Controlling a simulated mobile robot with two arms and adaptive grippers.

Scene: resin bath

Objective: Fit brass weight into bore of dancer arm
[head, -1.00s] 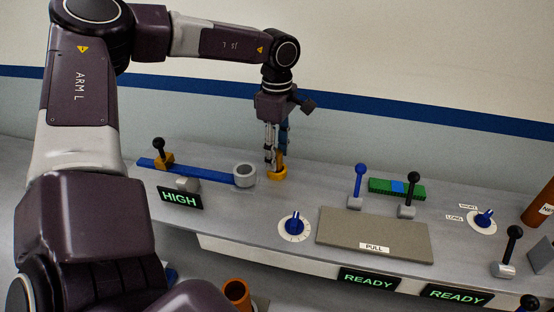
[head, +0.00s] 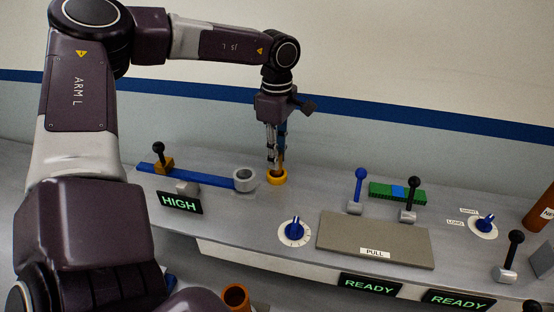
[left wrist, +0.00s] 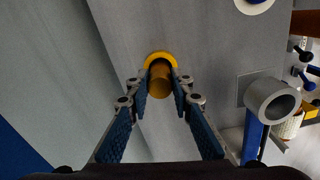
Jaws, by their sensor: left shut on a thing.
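The brass weight (left wrist: 159,80) is a short golden cylinder standing in an orange-yellow ring holder (left wrist: 152,57) on the bench. The holder also shows in the head view (head: 278,180). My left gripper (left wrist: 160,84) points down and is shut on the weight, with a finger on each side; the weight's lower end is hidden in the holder. The dancer arm is a blue bar (head: 205,178) with a grey ring at its free end. The open bore (head: 244,175) lies just left of the holder in the head view and right of the gripper in the wrist view (left wrist: 280,102). My right gripper is not in view.
A black-knobbed lever (head: 159,155) stands at the blue bar's far end, and a HIGH sign (head: 179,202) stands in front. To the right are a dial (head: 294,232), a PULL panel (head: 375,240) and several levers. The bench between holder and bore is clear.

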